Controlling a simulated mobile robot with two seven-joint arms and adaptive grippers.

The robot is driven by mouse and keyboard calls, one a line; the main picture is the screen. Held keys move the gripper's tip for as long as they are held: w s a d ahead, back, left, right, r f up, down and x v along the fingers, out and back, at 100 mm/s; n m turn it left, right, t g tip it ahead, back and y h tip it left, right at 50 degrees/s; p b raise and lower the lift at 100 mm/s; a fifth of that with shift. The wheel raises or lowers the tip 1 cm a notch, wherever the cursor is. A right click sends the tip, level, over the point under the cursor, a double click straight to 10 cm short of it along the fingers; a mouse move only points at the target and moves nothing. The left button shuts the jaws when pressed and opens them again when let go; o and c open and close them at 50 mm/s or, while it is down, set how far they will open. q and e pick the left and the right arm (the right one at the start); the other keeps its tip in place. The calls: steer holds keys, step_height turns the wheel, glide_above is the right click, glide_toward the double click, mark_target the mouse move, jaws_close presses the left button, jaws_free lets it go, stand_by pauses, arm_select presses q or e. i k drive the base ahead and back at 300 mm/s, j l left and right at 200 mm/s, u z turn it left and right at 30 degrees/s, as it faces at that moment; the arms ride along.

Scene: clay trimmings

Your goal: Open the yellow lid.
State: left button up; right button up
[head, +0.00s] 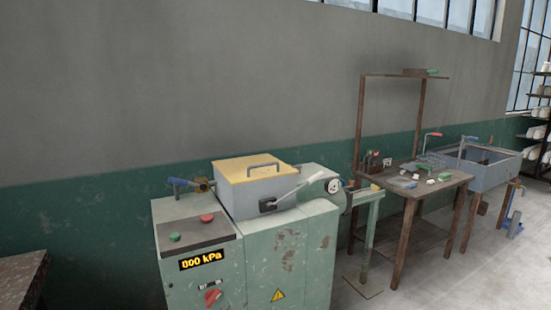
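The yellow lid (252,169) lies flat and shut on top of a grey box (242,202), which sits on a pale green machine (290,255). A dark bar handle (263,166) is on the lid. A lever with a light grey arm (300,188) is at the front right of the box and slants up to the right. Neither of my grippers is in the head view.
The machine has a panel with green and red buttons (207,218), a "000 kPa" display (201,260) and a red knob (212,296). A wooden workbench (415,187) and a grey basin (490,175) stand to the right. A dark table edge (20,275) is at lower left. Floor at lower right is open.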

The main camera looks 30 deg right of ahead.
mark_target(239, 170)
steer(key=i+l, duration=0.1)
steer(key=l, duration=0.25)
steer(key=i+l, duration=0.1)
steer(key=l, duration=0.3)
steer(key=i+l, duration=0.15)
steer(key=l, duration=0.2)
steer(key=i+l, duration=0.1)
steer(key=l, duration=0.25)
steer(key=i+l+z, duration=0.1)
steer(key=l, duration=0.3)
steer(key=i+l, duration=0.15)
steer(key=l, duration=0.2)
